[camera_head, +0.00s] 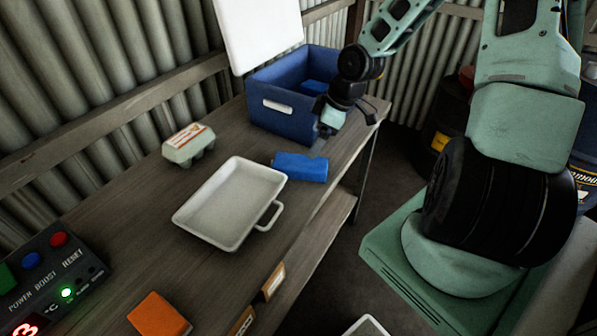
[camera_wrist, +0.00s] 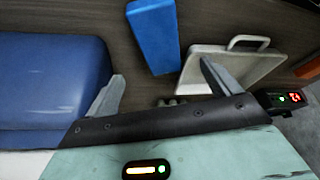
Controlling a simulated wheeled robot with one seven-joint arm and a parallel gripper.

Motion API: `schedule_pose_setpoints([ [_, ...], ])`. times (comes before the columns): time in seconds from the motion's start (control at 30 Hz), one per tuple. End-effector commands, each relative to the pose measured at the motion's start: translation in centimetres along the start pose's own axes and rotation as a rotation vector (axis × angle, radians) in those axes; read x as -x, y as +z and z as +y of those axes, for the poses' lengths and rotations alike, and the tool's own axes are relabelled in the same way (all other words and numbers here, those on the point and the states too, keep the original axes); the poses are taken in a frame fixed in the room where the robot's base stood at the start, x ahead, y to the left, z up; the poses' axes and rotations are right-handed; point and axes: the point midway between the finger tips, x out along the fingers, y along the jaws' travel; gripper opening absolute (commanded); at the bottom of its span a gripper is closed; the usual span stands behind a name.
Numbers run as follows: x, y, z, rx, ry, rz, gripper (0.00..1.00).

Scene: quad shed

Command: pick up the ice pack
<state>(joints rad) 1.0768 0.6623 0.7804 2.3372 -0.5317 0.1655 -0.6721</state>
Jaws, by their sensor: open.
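A blue ice pack (camera_head: 300,167) lies flat on the wooden bench, between the white tray and the blue cooler box. It also shows in the wrist view (camera_wrist: 153,36), beyond the space between my fingers. My gripper (camera_head: 319,146) is above the bench, close to the ice pack and in front of the cooler. In the wrist view the two fingers of my gripper (camera_wrist: 162,84) are spread apart with nothing between them. A second blue block (camera_head: 314,87) is partly visible inside the cooler.
The blue cooler (camera_head: 273,114) stands open, its white lid (camera_head: 258,35) raised. A white handled tray (camera_head: 184,215) sits left of the ice pack. An egg carton (camera_head: 188,146), an orange block (camera_head: 158,315) and a control box (camera_head: 50,282) are also on the bench (camera_head: 140,225).

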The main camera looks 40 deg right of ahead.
Motion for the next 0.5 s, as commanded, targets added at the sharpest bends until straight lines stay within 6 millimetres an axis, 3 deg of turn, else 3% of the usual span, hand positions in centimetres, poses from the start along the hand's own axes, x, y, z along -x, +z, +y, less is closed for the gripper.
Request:
schedule_pose_setpoints([
  [0.03,-1.4,0.0,-0.1,0.005,-0.002,-0.001,0.89],
  [0.2,-4.1,0.0,-0.1,0.003,-0.003,-0.001,0.89],
  [0.5,-6.0,0.0,0.0,-0.001,0.000,0.000,0.89],
])
